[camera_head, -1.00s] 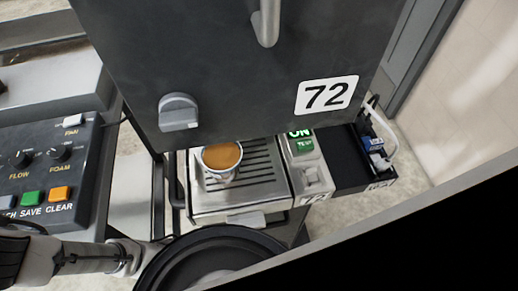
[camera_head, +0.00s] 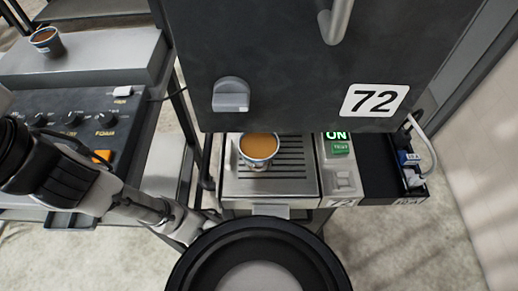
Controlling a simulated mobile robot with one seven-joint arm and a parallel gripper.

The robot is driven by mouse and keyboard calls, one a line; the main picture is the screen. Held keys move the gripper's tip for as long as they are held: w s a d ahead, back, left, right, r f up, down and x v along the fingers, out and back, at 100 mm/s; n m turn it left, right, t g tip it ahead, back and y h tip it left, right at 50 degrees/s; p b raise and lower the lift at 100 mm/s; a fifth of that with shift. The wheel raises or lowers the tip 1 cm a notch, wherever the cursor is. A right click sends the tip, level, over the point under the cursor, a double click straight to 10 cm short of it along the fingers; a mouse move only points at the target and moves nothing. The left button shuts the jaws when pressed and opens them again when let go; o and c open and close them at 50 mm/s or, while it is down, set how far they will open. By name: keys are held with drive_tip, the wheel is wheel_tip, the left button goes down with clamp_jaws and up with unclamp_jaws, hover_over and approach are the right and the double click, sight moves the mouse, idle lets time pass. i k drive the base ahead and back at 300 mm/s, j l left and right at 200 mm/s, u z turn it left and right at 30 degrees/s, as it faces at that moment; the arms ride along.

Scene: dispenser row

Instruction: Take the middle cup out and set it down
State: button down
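A cup of brown drink (camera_head: 259,150) stands upright on the slatted drip tray (camera_head: 290,187) of the dispenser marked 72 (camera_head: 300,60). A second cup with brown drink (camera_head: 46,41) stands on a grey ledge (camera_head: 85,62) at the upper left. Only these two cups show, so I cannot tell from this view which one is the middle cup. My arm (camera_head: 110,195) reaches in from the left, below the drip tray. My gripper's fingertips cannot be made out; the arm's far end runs behind my round black body part.
A control panel (camera_head: 75,122) with knobs and buttons lies at the left. A green-lit ON switch panel (camera_head: 338,148) stands right of the drip tray. A dark box with a cable (camera_head: 410,165) is further right, before a pale wall (camera_head: 475,170). Floor shows at the lower right.

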sight(258, 151)
drive_tip(key=k, duration=0.6)
drive_tip(key=l+u, duration=0.1)
drive_tip(key=u, duration=1)
drive_tip(key=k+l, duration=0.1)
drive_tip(key=l, duration=0.3)
drive_tip(key=k+l, duration=0.1)
drive_tip(key=l, duration=0.3)
drive_tip(key=k+l, duration=0.15)
drive_tip(key=l, duration=0.25)
drive_tip(key=k+l+u, duration=0.1)
drive_tip(key=l, duration=0.3)
drive_tip(key=k+l, duration=0.1)
drive_tip(key=l, duration=0.25)
